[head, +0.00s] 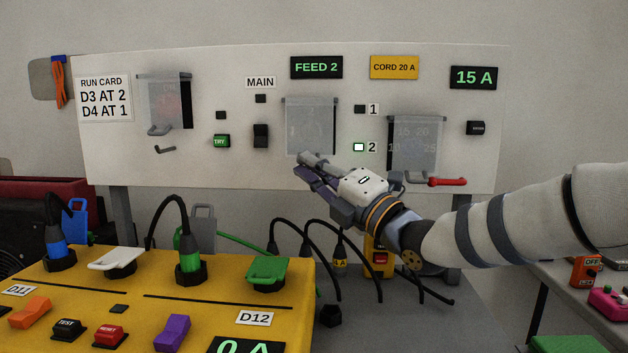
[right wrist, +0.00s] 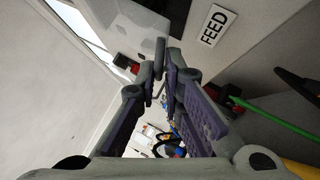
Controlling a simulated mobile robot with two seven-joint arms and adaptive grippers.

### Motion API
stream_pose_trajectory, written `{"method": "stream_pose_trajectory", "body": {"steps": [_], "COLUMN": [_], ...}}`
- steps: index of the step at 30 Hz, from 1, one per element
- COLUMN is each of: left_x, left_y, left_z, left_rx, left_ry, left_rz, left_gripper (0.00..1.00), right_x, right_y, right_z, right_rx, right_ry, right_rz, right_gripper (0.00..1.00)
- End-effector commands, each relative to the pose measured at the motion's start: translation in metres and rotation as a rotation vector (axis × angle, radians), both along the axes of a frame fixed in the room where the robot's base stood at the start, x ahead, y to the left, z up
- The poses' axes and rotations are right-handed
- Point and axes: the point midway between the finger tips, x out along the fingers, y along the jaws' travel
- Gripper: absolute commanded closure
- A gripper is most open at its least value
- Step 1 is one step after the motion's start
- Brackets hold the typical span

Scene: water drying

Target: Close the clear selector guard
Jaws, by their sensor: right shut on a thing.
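Three clear guards hang on the white panel. The middle clear guard (head: 309,122), beside the "1" and "2" labels, hangs down from its top hinge over a dark recess. Whether its lower edge touches the panel cannot be told. My right gripper (head: 305,166) is at the lower edge of this guard. In the right wrist view, its fingers (right wrist: 170,75) are shut on a grey bar-like handle (right wrist: 160,55), which appears to be the guard's. The selector behind the guard is too faint to make out. My left gripper is not in view.
The lamp by "2" (head: 358,147) is lit. A yellow console (head: 130,285) with plugs and cords stands in front, below left.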

Motion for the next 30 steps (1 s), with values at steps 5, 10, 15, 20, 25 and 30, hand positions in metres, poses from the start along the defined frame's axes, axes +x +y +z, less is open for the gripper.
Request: {"method": "stream_pose_trajectory", "body": {"steps": [5, 10, 15, 20, 25, 30], "left_x": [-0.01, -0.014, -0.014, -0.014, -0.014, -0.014], "left_y": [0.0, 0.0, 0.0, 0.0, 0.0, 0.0], "left_z": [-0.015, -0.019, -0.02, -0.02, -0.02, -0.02], "left_rx": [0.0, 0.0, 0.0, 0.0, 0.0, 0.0], "left_ry": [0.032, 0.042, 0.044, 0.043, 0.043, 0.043], "left_rz": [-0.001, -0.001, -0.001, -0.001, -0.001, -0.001], "left_gripper": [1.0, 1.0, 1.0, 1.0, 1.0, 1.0], "right_x": [0.007, 0.011, 0.012, 0.012, 0.012, 0.013], "right_y": [0.0, 0.0, 0.0, -0.001, -0.001, -0.001], "right_z": [-0.001, 0.001, 0.004, 0.005, 0.006, 0.005], "right_rx": [0.004, 0.004, 0.006, 0.007, 0.008, 0.009], "right_ry": [-0.084, -0.122, -0.136, -0.138, -0.138, -0.134], "right_rz": [0.001, 0.0, 0.0, 0.0, -0.002, -0.003], "right_gripper": [1.0, 1.0, 1.0, 1.0, 0.87, 0.74]}}
